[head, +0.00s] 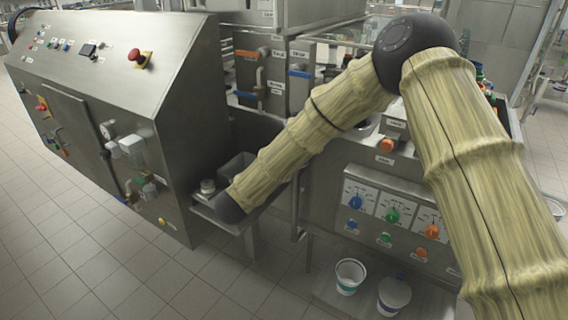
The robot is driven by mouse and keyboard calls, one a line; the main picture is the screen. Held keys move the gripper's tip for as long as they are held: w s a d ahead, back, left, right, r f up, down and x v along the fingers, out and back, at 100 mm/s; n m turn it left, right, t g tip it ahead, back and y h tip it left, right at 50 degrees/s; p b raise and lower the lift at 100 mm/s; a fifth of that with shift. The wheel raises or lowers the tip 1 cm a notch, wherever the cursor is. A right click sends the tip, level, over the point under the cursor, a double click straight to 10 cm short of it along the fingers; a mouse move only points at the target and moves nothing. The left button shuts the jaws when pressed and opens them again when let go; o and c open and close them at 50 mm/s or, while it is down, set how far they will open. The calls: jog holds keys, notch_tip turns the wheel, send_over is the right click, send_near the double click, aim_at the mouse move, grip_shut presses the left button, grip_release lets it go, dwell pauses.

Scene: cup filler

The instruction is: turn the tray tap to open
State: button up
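Several lever handles that look like taps are in the head view. An orange lever (247,53) and a blue lever (300,73) sit on the steel cabinet at the back centre, with pipes and small labels. Another blue lever (246,95) is lower on the same cabinet. The labels are too small to read, so I cannot tell which is the tray tap. My arm reaches from the lower right over the filler and down to the left. Its dark wrist end is in front of a small steel shelf (213,209). My gripper's fingers are not visible.
A large steel control cabinet (185,75) with a red stop button (135,55) stands on the left. A panel with coloured knobs (392,214) is at centre right. A white cup (349,277) and a covered cup (394,292) stand low down. Tiled floor is clear at lower left.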

dwell(0.3)
jog(key=o, duration=1)
jog(key=shift+s+a, duration=0.1)
jog(key=v, duration=1.1)
jog(key=shift+s+a, duration=0.15)
jog(key=shift+s, duration=0.2)
